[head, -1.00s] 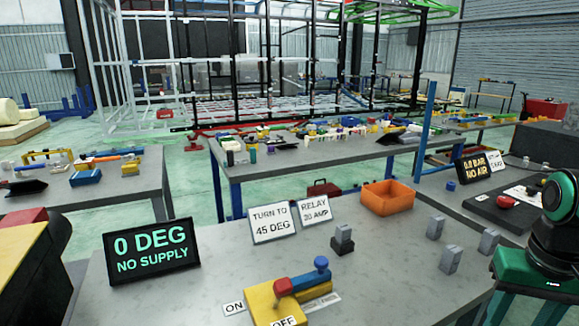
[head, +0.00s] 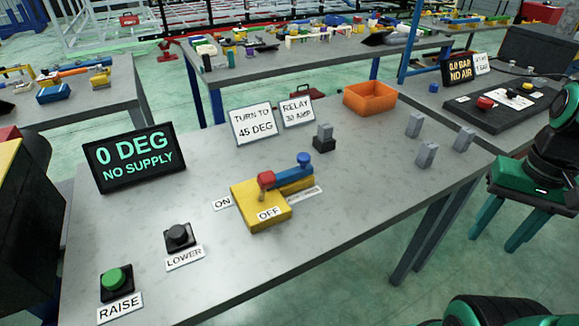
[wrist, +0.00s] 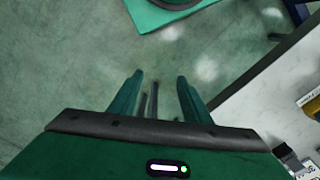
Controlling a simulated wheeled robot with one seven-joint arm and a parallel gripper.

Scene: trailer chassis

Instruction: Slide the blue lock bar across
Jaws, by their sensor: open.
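The blue lock bar (head: 293,177) lies along the back right of a yellow block (head: 262,208) on the grey bench in the head view. It has an upright blue knob at its right end. A red knob (head: 266,180) stands at its left end, on the yellow block. Labels on and beside the block read OFF and ON; a label beside the bar is too small to read. My gripper (wrist: 158,78) is open and empty in the wrist view, above the green floor and apart from the bench. A sliver of yellow shows at that view's right edge.
A display (head: 134,157) reads 0 DEG, NO SUPPLY. A green RAISE button (head: 114,279) and a black LOWER button (head: 179,236) sit front left. Grey blocks (head: 427,154) and an orange bin (head: 370,98) stand toward the right and back. The bench's front right is clear.

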